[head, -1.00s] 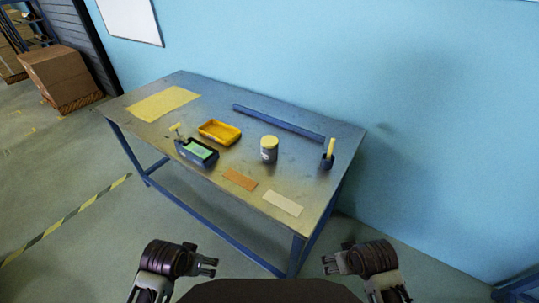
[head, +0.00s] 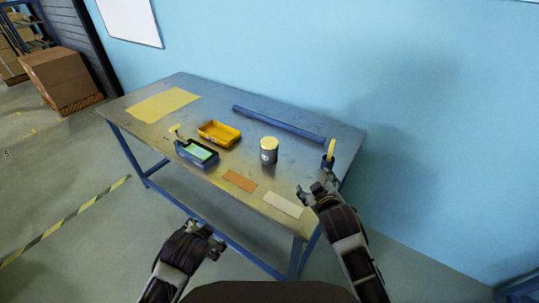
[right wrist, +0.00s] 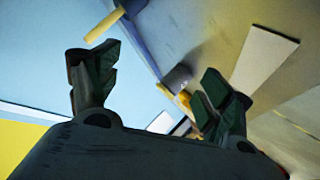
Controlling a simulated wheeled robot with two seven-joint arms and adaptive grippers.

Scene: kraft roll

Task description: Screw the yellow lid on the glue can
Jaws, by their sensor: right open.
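The glue can (head: 268,156) is a dark grey can with a pale label mark, standing upright near the middle of the table. The yellow lid (head: 270,142) sits on its top; how tightly it is seated cannot be told. My right gripper (head: 318,190) is open and empty over the table's right front edge, beside the cream card and right of the can. Its two spread fingers also show in the right wrist view (right wrist: 155,85). My left gripper (head: 208,236) is low in front of the table, away from the can; its finger gap is unclear.
A dark cup (head: 327,162) with a yellow-handled tool stands just beyond my right gripper. A cream card (head: 283,205) and an orange card (head: 240,181) lie in front. A yellow tray (head: 220,133), a dark bin (head: 196,153) and a blue bar (head: 278,123) surround the can.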

